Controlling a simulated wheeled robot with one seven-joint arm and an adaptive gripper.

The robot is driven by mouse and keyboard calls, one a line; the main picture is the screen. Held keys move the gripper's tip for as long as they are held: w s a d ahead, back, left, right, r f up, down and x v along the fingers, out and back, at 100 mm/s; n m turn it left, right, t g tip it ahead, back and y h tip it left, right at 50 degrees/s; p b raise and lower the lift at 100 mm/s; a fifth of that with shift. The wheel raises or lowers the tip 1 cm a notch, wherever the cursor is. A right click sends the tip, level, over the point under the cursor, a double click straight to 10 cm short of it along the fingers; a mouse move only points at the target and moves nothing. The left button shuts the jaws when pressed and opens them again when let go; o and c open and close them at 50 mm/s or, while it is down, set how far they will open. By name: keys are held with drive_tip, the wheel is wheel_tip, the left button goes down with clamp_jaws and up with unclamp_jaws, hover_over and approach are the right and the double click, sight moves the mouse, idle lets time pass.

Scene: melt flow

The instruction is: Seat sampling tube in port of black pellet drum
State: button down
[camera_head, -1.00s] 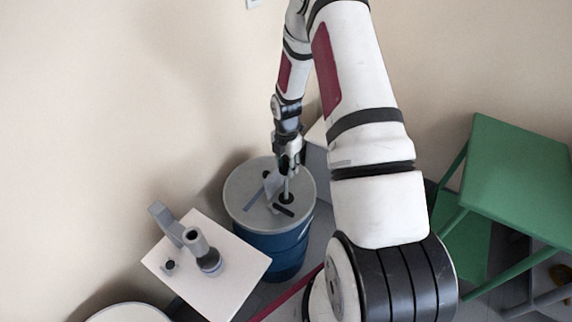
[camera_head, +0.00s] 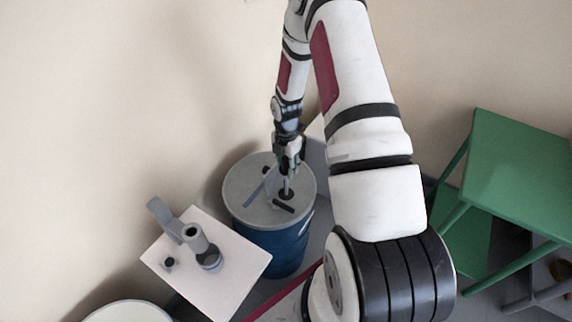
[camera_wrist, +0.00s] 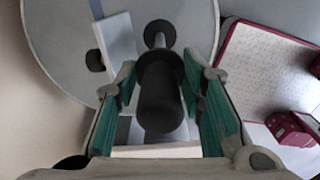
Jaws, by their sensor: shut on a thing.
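The black pellet drum (camera_head: 240,215) stands by the wall, with a blue body and a grey lid. It also shows in the wrist view (camera_wrist: 60,45). A dark round port (camera_head: 286,194) sits on the lid, and it also shows in the wrist view (camera_wrist: 159,31). My gripper (camera_wrist: 163,80) is shut on the dark grip of the sampling tube (camera_wrist: 160,100), between green finger pads. The tube points down, and its thin grey shaft meets the port, as it also shows in the head view (camera_head: 287,183). How deep the tip is, I cannot tell.
A pale block (camera_wrist: 118,40) and a dark knob (camera_wrist: 95,61) are on the lid beside the port. A white stand (camera_head: 225,265) holds a grey upright cylinder (camera_head: 197,240). A green table (camera_head: 520,170) stands at the right. A red-edged white panel (camera_wrist: 265,65) lies right of the drum.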

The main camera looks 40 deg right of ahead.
sight(286, 186)
drive_tip(key=shift+f+b, duration=2.7)
drive_tip(key=shift+f, duration=3.25)
drive_tip(key=c, duration=1.3)
unclamp_jaws()
drive_tip(key=o, duration=0.3)
drive_tip(key=shift+o, duration=0.2)
drive_tip(key=shift+r, duration=0.15)
wheel_tip(286, 186, up, 12)
drive_tip(key=shift+f, duration=0.15)
